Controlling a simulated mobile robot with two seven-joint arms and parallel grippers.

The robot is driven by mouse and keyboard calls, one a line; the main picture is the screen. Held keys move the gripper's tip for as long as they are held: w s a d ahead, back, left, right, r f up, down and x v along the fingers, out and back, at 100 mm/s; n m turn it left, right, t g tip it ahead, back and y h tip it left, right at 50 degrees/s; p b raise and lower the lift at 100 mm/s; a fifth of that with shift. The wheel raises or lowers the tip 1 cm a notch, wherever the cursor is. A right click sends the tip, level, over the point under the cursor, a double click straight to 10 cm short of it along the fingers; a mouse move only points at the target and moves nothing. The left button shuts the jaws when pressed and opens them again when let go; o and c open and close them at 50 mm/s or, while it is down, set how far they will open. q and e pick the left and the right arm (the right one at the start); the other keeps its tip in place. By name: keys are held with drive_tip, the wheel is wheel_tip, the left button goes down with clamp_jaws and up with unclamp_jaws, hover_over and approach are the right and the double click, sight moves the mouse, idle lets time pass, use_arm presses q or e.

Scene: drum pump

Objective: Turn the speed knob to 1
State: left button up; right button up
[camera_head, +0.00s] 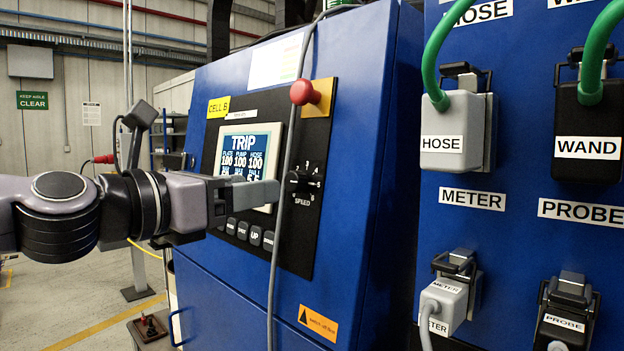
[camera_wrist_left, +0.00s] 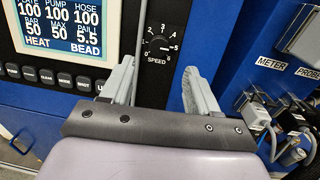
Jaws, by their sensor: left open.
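The black speed knob (camera_head: 302,182) is on the dark control panel (camera_head: 318,135), with a numbered dial and a SPEED label around it. It also shows in the left wrist view (camera_wrist_left: 159,45), above and between my open fingers. The setting it points to is too small to tell. My left gripper (camera_head: 272,193) is in front of the panel, just left of the knob in the head view. In the left wrist view the gripper (camera_wrist_left: 158,72) is open and empty, its fingers apart from the knob. My right gripper is not in view.
A grey cable (camera_head: 286,130) hangs down the panel close to the knob's left. A red mushroom button (camera_head: 302,92) sits above it. A lit TRIP screen (camera_head: 247,160) and several push buttons (camera_head: 254,235) are to the left. Connectors (camera_head: 455,130) fill the blue cabinet at right.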

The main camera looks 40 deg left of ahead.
sight(291, 181)
use_arm(q)
drive_tip(key=w+p, duration=0.1)
drive_tip(key=w, duration=0.3)
drive_tip(key=shift+w+p, duration=0.25)
drive_tip(key=shift+p, duration=0.1)
drive_tip(key=shift+w+r, duration=0.1)
drive_tip(key=shift+w, duration=1.3)
drive_tip(key=c, duration=1)
